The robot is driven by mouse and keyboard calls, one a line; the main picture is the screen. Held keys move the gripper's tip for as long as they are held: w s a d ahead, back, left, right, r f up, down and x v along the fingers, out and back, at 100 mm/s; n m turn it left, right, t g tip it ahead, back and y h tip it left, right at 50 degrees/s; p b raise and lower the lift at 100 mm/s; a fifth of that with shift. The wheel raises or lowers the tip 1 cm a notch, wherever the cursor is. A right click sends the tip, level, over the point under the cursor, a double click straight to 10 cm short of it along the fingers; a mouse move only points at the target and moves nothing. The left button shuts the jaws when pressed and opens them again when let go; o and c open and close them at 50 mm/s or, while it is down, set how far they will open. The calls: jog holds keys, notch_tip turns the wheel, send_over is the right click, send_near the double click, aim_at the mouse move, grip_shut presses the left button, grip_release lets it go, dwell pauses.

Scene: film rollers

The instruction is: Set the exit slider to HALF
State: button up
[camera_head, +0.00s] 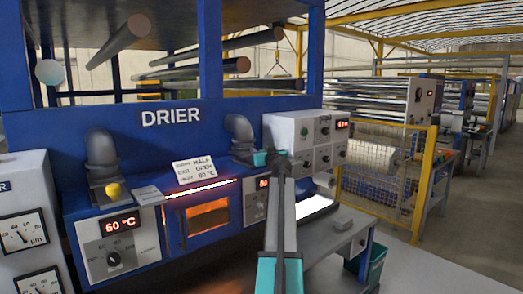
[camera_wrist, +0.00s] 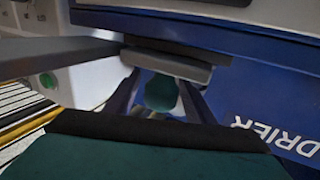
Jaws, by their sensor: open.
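The blue drier (camera_head: 170,118) carries two grey elbow pipes. The right elbow (camera_head: 240,130) has a teal knob (camera_head: 260,158) by its foot, which I take for the exit slider's. My arm reaches up to it, and my gripper (camera_head: 277,158) is small and partly hidden there. In the wrist view the teal knob (camera_wrist: 161,92) shows between the two dark fingers of my open gripper (camera_wrist: 160,100). Whether a finger touches it I cannot tell. A grey plate (camera_wrist: 170,62) lies just beyond the knob. The slider's position marks cannot be read.
The left elbow (camera_head: 101,150) has a yellow knob (camera_head: 113,190). A white card (camera_head: 194,169) has small lettering, including HALF, OPEN and 60 °C. A display (camera_head: 120,224) reads 60 °C. A white control box (camera_head: 308,138) stands close right of my gripper. A grey bench (camera_head: 330,235) lies below.

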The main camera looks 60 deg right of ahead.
jog(key=shift+w+d, duration=0.2)
jog(key=shift+w, duration=0.05)
